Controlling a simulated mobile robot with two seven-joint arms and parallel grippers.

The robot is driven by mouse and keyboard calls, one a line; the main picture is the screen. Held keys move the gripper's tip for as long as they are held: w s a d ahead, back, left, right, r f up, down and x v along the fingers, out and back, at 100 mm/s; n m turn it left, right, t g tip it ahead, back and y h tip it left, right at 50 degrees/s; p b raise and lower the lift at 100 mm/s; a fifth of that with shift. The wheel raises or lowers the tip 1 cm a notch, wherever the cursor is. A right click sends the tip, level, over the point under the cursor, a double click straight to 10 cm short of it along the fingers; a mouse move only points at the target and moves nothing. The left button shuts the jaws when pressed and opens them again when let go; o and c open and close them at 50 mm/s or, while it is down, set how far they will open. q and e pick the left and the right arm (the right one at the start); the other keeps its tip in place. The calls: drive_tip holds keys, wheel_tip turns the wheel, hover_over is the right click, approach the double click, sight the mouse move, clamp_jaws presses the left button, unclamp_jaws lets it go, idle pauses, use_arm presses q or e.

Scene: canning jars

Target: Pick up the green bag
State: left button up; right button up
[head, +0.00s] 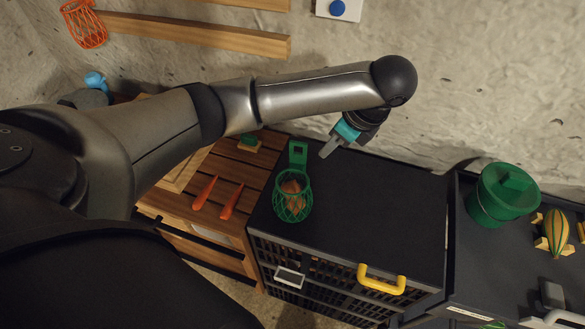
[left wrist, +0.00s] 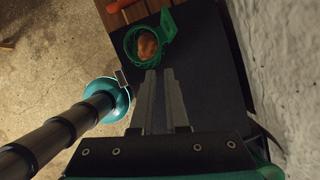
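The green bag (head: 292,197) is a green mesh bag with a flat green tab at its back and something orange-brown inside. It lies on the left part of the black cabinet top. The bag also shows ahead of the fingers in the left wrist view (left wrist: 147,46). My left gripper (head: 327,151) is above the cabinet, behind and to the right of the bag, not touching it. In the left wrist view its two fingers (left wrist: 160,77) stand slightly apart, with nothing between them. My right gripper is not in view.
A wooden slatted top (head: 232,172) with carrots (head: 231,201) adjoins on the left. A green bucket (head: 503,194) and a striped green-orange object (head: 556,233) stand on the right counter. A yellow handle (head: 381,282) is at the cabinet front. The cabinet top right of the bag is clear.

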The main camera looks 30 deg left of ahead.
sight(302, 173)
use_arm(q)
drive_tip(key=b+x, duration=0.1)
drive_tip(key=x, duration=1.4)
drive_tip(key=shift+a, duration=0.2)
drive_tip(key=shift+r, duration=0.1)
clamp_jaws()
drive_tip(key=shift+r, duration=0.1)
idle(0.9)
